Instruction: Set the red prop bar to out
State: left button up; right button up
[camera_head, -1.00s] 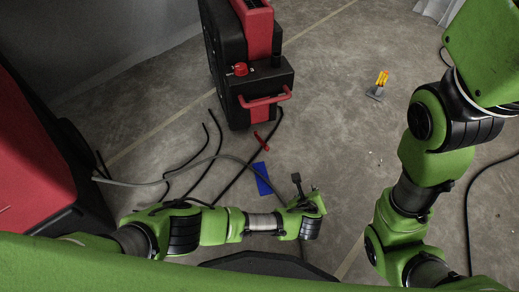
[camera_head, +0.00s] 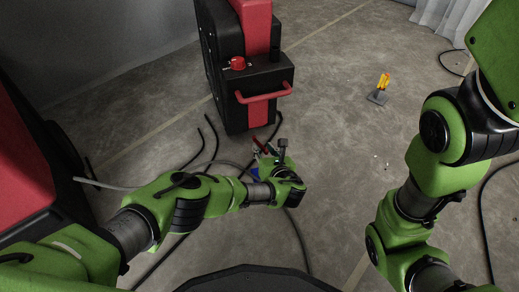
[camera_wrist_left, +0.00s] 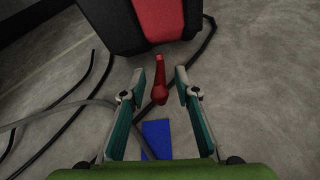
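A small red bar with a rounded near end, likely the red prop bar (camera_wrist_left: 159,83), shows in the left wrist view just below the black and red machine (camera_wrist_left: 148,22). My left gripper (camera_wrist_left: 160,75) is open, with one finger on each side of the bar and visible gaps between. In the head view the left gripper (camera_head: 265,150) is low in front of the machine (camera_head: 228,95) and partly hides the bar. The machine also carries a red handle (camera_head: 264,97) and a red knob (camera_head: 237,63). My right gripper is out of view.
A blue flat piece (camera_wrist_left: 157,139) lies on the floor below the bar. Dark hoses (camera_head: 205,150) and a grey one run over the floor to the left. A yellow and grey object (camera_head: 380,90) lies right of the machine, with clear floor between.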

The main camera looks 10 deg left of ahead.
aim_at(260, 143)
pick_arm(q)
jog(key=b+x, duration=0.3)
jog(key=x, duration=0.1)
jog(key=shift+w+f, duration=0.15)
jog(key=shift+f, duration=0.1)
jog(key=shift+w+a+b, duration=0.2)
jog(key=shift+w+b, duration=0.2)
jog(key=shift+c, duration=0.5)
grip_shut()
